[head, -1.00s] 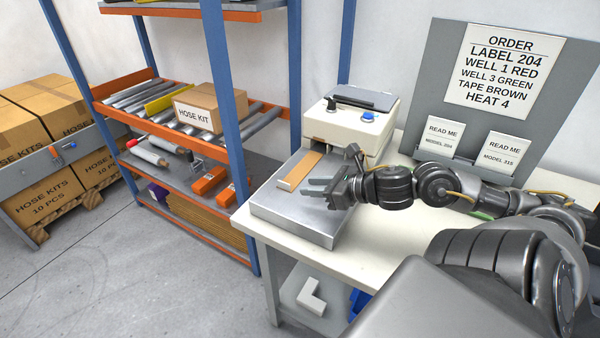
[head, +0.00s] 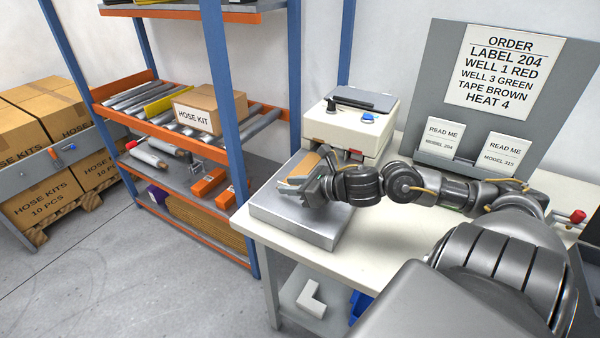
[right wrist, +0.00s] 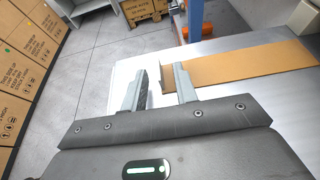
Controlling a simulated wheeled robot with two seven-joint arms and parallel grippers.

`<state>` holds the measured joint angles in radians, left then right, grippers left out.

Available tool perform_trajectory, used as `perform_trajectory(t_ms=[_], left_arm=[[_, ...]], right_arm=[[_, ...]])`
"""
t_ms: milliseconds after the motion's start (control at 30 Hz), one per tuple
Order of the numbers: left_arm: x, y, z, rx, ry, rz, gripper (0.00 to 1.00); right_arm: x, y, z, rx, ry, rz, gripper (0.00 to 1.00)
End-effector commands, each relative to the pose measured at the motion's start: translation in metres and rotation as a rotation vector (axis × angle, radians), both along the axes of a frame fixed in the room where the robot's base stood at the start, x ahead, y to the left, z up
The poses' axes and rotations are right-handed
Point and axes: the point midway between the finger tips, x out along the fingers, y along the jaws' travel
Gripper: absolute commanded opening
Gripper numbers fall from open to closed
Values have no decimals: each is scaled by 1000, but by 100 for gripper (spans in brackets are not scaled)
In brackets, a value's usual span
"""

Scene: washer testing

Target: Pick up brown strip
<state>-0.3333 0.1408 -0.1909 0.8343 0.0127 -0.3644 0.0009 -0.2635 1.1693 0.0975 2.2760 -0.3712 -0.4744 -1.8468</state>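The brown strip (head: 304,164) lies flat on a metal plate (head: 285,226) on the bench, partly hidden by my right gripper in the head view. In the right wrist view the strip (right wrist: 240,64) runs off to the right, with a pale raised tab (right wrist: 163,79) at its near end. My right gripper (right wrist: 160,84) is open, its two fingers apart. The tab shows between the fingertips, closer to the right finger; I cannot tell if they touch. In the head view the right gripper (head: 292,184) is low over the plate. My left gripper is out of view.
A cream machine (head: 347,128) with a knob and blue button stands behind the plate. A grey order board (head: 435,100) with two read-me cards stands at the back right. A shelf rack (head: 226,130) is left of the bench. The bench front (head: 375,235) is clear.

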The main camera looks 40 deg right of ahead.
Motion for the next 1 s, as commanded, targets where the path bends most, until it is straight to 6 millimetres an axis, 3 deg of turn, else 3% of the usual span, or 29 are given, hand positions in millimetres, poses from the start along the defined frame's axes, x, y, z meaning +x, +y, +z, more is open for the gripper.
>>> perform_trajectory(t_ms=[400,633,1000], left_arm=[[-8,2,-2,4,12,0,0],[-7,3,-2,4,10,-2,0],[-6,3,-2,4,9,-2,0]], right_arm=[[7,3,-3,-1,1,3,29],[7,3,-3,-1,0,3,2],[6,3,-2,-1,0,3,0]])
